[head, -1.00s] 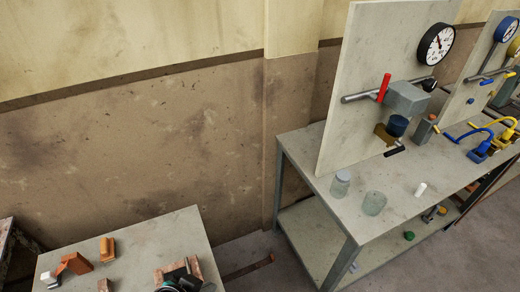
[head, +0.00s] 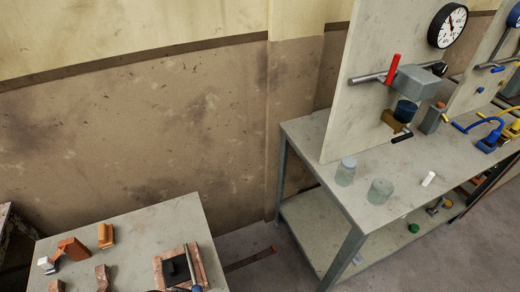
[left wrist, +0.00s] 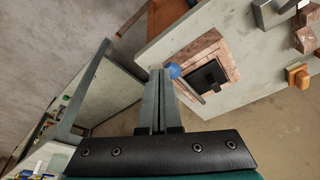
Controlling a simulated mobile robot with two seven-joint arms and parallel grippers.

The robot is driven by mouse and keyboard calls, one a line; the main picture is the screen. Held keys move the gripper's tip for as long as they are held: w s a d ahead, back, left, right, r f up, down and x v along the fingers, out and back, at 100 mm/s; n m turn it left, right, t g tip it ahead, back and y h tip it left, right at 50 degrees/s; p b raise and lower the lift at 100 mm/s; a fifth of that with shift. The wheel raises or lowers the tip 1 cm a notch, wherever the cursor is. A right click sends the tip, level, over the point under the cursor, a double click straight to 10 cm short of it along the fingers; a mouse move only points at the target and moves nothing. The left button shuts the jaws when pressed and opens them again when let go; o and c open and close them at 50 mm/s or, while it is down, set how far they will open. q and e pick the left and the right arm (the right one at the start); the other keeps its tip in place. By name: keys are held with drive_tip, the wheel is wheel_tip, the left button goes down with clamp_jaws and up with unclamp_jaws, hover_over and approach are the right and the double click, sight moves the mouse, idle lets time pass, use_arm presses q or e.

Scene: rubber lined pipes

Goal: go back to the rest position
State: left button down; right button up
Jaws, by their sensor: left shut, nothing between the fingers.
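My left gripper (left wrist: 158,105) shows in the left wrist view, its two grey fingers shut together with nothing between them. Beyond its fingertips is the corner of a small table (left wrist: 245,105) with a reddish brick frame (left wrist: 208,48) around a dark block (left wrist: 208,76). A blue-tipped piece (left wrist: 174,71) appears close to the fingertips; I cannot tell whether they touch. In the head view the brick frame (head: 198,266) and dark block (head: 176,270) lie at the front of the small table. My right gripper is in neither current view.
Orange and reddish blocks (head: 73,248) lie on the small table (head: 140,222). At right, a workbench (head: 335,195) carries glass jars (head: 381,190), a white piece (head: 429,178) and an upright panel (head: 365,40) with pipe and gauge (head: 448,26). A floor gap separates table and bench.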

use_arm(q)
drive_tip(key=s+f+g+b, duration=0.1)
drive_tip(key=s+f+b, duration=0.25)
drive_tip(key=f, duration=0.85)
drive_tip(key=s+f+b, duration=0.3)
drive_tip(key=f+b, duration=0.1)
drive_tip(key=f, duration=0.9)
drive_tip(key=s+a+f+b, duration=0.1)
drive_tip(key=s+f+b, duration=0.2)
drive_tip(key=s+f, duration=0.3)
drive_tip(key=s+a+f+g+b, duration=0.1)
drive_tip(key=s+a+f+b, duration=0.1)
drive_tip(key=s+f, duration=0.4)
wheel_tip(320, 180, down, 3)
drive_tip(key=shift+r+b, duration=0.15)
drive_tip(key=shift+b, duration=0.25)
